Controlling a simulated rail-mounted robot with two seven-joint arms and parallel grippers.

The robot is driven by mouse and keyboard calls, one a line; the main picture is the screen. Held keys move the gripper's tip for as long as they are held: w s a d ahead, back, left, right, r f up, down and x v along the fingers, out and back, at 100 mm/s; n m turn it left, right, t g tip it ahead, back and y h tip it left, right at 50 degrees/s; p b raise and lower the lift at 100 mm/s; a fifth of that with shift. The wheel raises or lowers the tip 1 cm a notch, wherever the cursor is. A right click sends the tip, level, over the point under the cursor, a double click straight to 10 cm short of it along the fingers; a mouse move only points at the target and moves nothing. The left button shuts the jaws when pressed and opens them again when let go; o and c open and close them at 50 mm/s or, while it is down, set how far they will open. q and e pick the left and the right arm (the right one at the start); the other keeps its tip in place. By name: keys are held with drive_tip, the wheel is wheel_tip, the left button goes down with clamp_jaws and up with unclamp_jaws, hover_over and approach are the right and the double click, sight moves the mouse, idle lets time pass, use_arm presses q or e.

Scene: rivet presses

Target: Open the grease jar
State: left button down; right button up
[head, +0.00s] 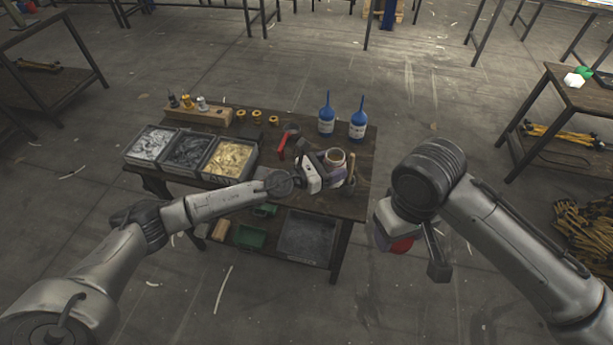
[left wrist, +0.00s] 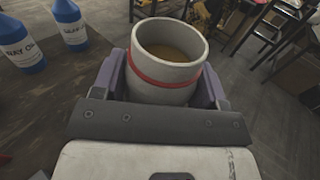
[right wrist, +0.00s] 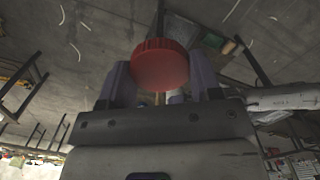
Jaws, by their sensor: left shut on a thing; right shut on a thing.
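The grease jar (left wrist: 167,62) is a pale cylinder with a red band, open at the top, with yellow-brown grease inside. It stands upright between the fingers of my left gripper (left wrist: 165,85), which is shut on it. In the head view the jar (head: 335,157) is at the right part of the workbench, beside the left gripper (head: 327,168). The red lid (right wrist: 160,65) is off the jar. My right gripper (right wrist: 160,85) is shut on the lid, off the bench to the right. In the head view the lid (head: 402,245) shows only partly below the right wrist.
The wooden workbench (head: 290,198) holds bins of metal parts (head: 190,150) at the left. Two blue bottles (head: 326,120) (head: 358,124) stand behind the jar. A red-handled tool (head: 282,146) and a wooden-handled brush (head: 350,168) are near the jar. The floor right of the bench is free.

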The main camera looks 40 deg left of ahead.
use_arm(q)
drive_tip(key=a+f+b, duration=0.3)
drive_tip(key=w+a+f+b, duration=0.1)
drive_tip(key=a+f+b, duration=0.2)
drive_tip(key=a, duration=0.1)
drive_tip(key=a+f+b, duration=0.3)
drive_tip(key=f+b, duration=0.1)
drive_tip(key=shift+w+a, duration=0.25)
drive_tip(key=shift+a, duration=0.05)
drive_tip(key=shift+f, duration=0.35)
drive_tip(key=shift+f+b, duration=0.2)
drive_tip(key=shift+b, duration=0.2)
drive_tip(key=shift+c, duration=0.8)
unclamp_jaws()
